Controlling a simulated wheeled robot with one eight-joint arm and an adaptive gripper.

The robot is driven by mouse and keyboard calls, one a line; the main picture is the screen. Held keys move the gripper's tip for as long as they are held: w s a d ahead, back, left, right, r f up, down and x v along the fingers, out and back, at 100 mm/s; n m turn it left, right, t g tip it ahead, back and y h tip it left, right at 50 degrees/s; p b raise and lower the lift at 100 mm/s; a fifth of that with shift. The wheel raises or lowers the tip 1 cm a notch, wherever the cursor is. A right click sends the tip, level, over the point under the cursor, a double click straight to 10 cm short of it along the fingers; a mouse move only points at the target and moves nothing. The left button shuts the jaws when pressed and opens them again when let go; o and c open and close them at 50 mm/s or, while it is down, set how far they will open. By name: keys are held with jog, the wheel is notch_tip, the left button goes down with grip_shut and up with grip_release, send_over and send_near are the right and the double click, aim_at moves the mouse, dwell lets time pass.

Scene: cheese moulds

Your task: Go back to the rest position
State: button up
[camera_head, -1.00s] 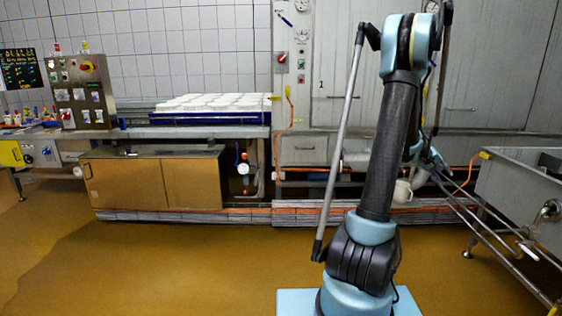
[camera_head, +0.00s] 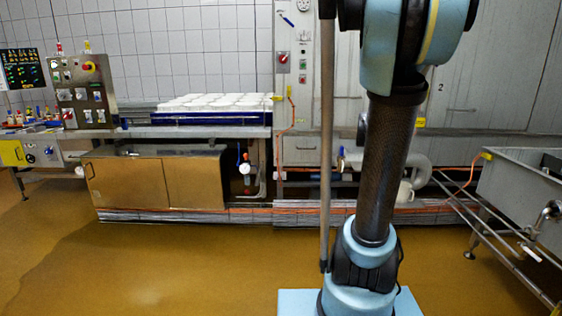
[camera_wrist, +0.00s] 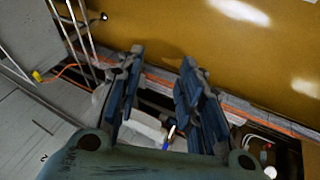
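My gripper (camera_wrist: 162,58) shows in the wrist view with its two dark blue fingers apart and nothing held between them. The camera looks past the fingers to the floor, pipes and the base of the machines. In the head view my arm stands upright right of centre, and my gripper is not clearly visible there. White cheese moulds (camera_head: 215,101) sit in rows on a blue tray (camera_head: 195,119) on the counter at the left, well away from my arm.
A large grey cabinet (camera_head: 470,75) stands behind my arm. A steel basin (camera_head: 520,187) on a metal frame is at the right. The brown floor (camera_head: 170,270) in front is clear.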

jog(key=s+a+f+y, duration=0.2)
jog(key=s+a+f, duration=0.2)
jog(key=s+a, duration=0.5)
jog(key=s+a+f+n+g+y, duration=0.1)
jog(key=s+a+f, duration=0.3)
jog(key=s+a, duration=0.6)
jog(key=shift+s+a+f+n+g+y, duration=0.3)
jog(key=shift+s+y, duration=0.6)
jog(key=shift+s, duration=0.25)
